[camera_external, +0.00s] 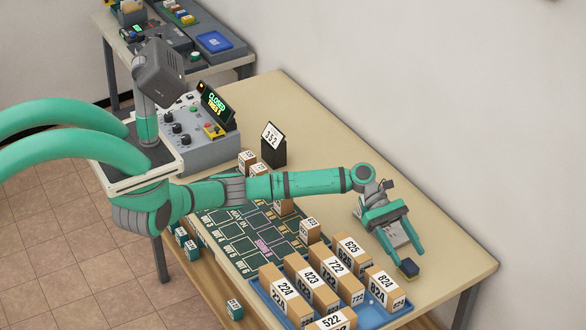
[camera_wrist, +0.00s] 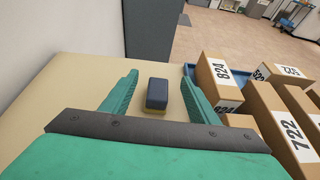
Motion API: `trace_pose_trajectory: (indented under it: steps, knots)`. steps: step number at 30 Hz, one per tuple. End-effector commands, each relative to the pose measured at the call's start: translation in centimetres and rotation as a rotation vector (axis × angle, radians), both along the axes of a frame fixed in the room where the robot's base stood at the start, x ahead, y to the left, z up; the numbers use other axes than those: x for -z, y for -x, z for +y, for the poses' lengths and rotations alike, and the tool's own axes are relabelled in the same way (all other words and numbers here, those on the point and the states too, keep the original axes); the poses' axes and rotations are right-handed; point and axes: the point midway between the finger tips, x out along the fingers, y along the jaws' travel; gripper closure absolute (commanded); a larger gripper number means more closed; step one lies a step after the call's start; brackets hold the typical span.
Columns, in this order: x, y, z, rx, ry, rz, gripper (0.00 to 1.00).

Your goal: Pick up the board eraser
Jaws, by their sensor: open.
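The board eraser (camera_external: 408,268) is a small dark blue block with a yellowish underside. It lies on the beige table (camera_external: 459,261) near its right end, beside the blue tray. In the wrist view the eraser (camera_wrist: 157,94) stands between and ahead of my two green fingers, with clear room on both sides. My gripper (camera_external: 399,251) is open and empty, its fingers pointing down toward the eraser. In the wrist view my gripper (camera_wrist: 158,92) has its fingers spread wide. I cannot tell whether the fingertips reach down to the eraser's height.
A blue tray (camera_external: 373,314) holds several numbered cardboard boxes; box 824 (camera_external: 384,287) is close to the eraser. A dark green sorting mat (camera_external: 243,243) lies left of it. A control console (camera_external: 205,143) and a 352 sign (camera_external: 273,145) stand further back. The table behind the eraser is bare.

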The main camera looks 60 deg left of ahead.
Motion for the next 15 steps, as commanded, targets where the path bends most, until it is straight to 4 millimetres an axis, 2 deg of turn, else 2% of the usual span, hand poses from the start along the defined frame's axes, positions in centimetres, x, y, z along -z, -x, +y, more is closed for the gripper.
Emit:
trace_pose_trajectory:
  steps: [8, 12, 15]
  knots:
    - [3.1, 0.0, 0.0, -0.002, 0.0, 0.004, 0.45]
    - [4.1, 0.1, -1.9, 0.001, 0.001, 0.002, 0.45]
    - [4.5, 0.1, -2.6, 0.0, 0.0, 0.001, 0.45]
